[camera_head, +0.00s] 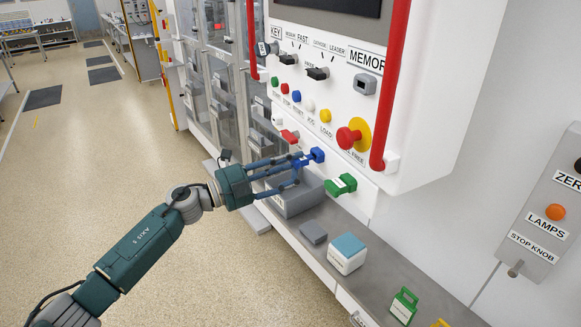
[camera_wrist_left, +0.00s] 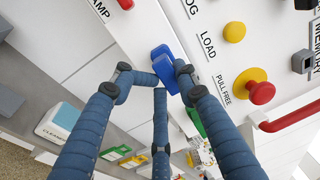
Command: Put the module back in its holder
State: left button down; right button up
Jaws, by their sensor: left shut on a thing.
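My left gripper (camera_head: 303,162) is shut on a blue module (camera_head: 317,155) at the lower front of the white machine panel. In the left wrist view the blue module (camera_wrist_left: 161,52) sits between the fingertips (camera_wrist_left: 165,88), close to the panel face. A green module (camera_head: 341,185) sticks out of the panel just right of it, and a red one (camera_head: 290,136) to the left. The holder behind the blue module is hidden, so I cannot tell whether the module is seated in it. My right gripper is not in view.
A grey box (camera_head: 299,201) stands on the ledge under the gripper. A white box with a blue top (camera_head: 347,254) and a small grey block (camera_head: 313,232) are farther right. A yellow-and-red stop knob (camera_head: 353,136) and red rail (camera_head: 391,85) project from the panel.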

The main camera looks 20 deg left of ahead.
pick_arm(q)
jog(key=shift+x, duration=1.1)
jog(key=c, duration=1)
grip_release()
jog(key=shift+f, duration=0.1)
jog(key=shift+c, duration=0.2)
jog(key=shift+s+a, duration=0.1)
jog(key=v, duration=1.1)
jog(key=shift+s+a, duration=0.3)
